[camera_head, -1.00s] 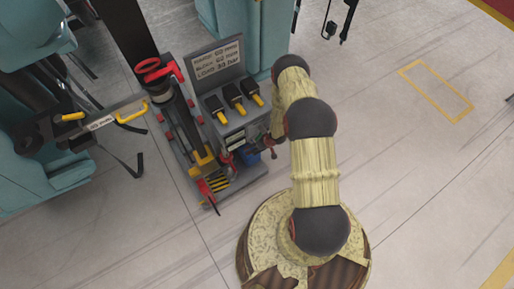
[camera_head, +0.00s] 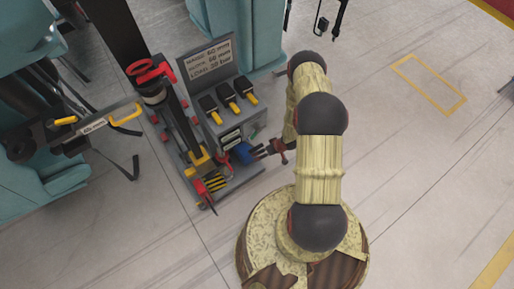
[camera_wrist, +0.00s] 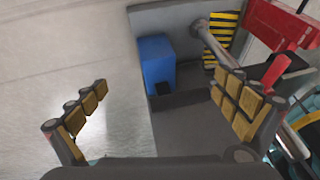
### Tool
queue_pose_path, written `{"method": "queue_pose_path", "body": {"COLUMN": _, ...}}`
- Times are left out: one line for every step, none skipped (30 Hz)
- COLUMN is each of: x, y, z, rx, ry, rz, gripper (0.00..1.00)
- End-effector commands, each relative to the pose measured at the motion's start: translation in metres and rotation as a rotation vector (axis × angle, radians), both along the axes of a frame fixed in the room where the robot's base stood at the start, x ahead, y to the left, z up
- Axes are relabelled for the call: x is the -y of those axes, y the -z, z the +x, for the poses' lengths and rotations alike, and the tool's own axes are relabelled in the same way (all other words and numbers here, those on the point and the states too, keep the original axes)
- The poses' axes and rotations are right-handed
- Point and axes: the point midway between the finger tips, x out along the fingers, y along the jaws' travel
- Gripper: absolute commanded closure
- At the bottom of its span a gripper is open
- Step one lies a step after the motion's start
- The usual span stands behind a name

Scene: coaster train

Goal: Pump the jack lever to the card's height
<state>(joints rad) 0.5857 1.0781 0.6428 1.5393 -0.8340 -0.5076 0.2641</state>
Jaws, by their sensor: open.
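The jack unit stands on a dark grey base left of my arm in the head view, with a red top (camera_head: 150,72). The card (camera_head: 207,60) stands upright behind it, with printed lines; one reads as 60 mm. A grey metal rod (camera_wrist: 213,42) shows in the wrist view beside a black-and-yellow striped plate (camera_wrist: 224,30); I cannot tell if it is the jack lever. A red lever (camera_wrist: 275,70) is at the right there. My gripper (camera_head: 260,152) is at the unit's right side, open and empty; its fingers spread wide in the wrist view (camera_wrist: 168,90).
A blue block (camera_wrist: 157,60) sits on the base ahead of my gripper. Several black pedals with yellow tips (camera_head: 229,95) are on the grey console. A yellow-handled bar (camera_head: 95,125) and teal seats (camera_head: 225,25) stand nearby. The floor at right is clear.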

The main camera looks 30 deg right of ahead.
Motion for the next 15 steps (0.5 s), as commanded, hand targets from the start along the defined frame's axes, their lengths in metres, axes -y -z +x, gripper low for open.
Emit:
{"method": "queue_pose_path", "body": {"x": 0.005, "y": 0.0, "z": -0.01, "rx": -0.001, "ry": 0.006, "rz": 0.001, "gripper": 0.01}}
{"method": "queue_pose_path", "body": {"x": 0.007, "y": 0.0, "z": -0.014, "rx": -0.002, "ry": 0.004, "rz": 0.001, "gripper": 0.01}}
{"method": "queue_pose_path", "body": {"x": 0.01, "y": 0.0, "z": -0.02, "rx": -0.002, "ry": 0.003, "rz": 0.002, "gripper": 0.01}}
{"method": "queue_pose_path", "body": {"x": 0.011, "y": 0.0, "z": -0.024, "rx": -0.002, "ry": 0.004, "rz": 0.001, "gripper": 0.01}}
{"method": "queue_pose_path", "body": {"x": 0.013, "y": 0.0, "z": -0.027, "rx": -0.001, "ry": 0.002, "rz": 0.001, "gripper": 0.01}}
{"method": "queue_pose_path", "body": {"x": 0.015, "y": 0.0, "z": -0.031, "rx": -0.001, "ry": 0.002, "rz": 0.001, "gripper": 0.01}}
{"method": "queue_pose_path", "body": {"x": 0.016, "y": 0.0, "z": -0.033, "rx": -0.001, "ry": 0.002, "rz": 0.001, "gripper": 0.01}}
{"method": "queue_pose_path", "body": {"x": 0.017, "y": 0.0, "z": -0.035, "rx": -0.001, "ry": 0.002, "rz": 0.001, "gripper": 0.01}}
{"method": "queue_pose_path", "body": {"x": 0.017, "y": 0.0, "z": -0.038, "rx": -0.001, "ry": 0.002, "rz": 0.001, "gripper": 0.01}}
{"method": "queue_pose_path", "body": {"x": 0.018, "y": 0.0, "z": -0.039, "rx": -0.001, "ry": 0.001, "rz": 0.0, "gripper": 0.01}}
{"method": "queue_pose_path", "body": {"x": 0.018, "y": 0.0, "z": -0.04, "rx": -0.001, "ry": 0.0, "rz": 0.0, "gripper": 0.01}}
{"method": "queue_pose_path", "body": {"x": 0.019, "y": 0.0, "z": -0.041, "rx": -0.001, "ry": 0.0, "rz": 0.0, "gripper": 0.01}}
{"method": "queue_pose_path", "body": {"x": 0.019, "y": 0.0, "z": -0.041, "rx": -0.001, "ry": 0.0, "rz": 0.0, "gripper": 0.01}}
{"method": "queue_pose_path", "body": {"x": 0.019, "y": 0.0, "z": -0.041, "rx": -0.001, "ry": -0.001, "rz": 0.0, "gripper": 0.01}}
{"method": "queue_pose_path", "body": {"x": 0.019, "y": 0.0, "z": -0.041, "rx": -0.001, "ry": -0.001, "rz": 0.0, "gripper": 0.01}}
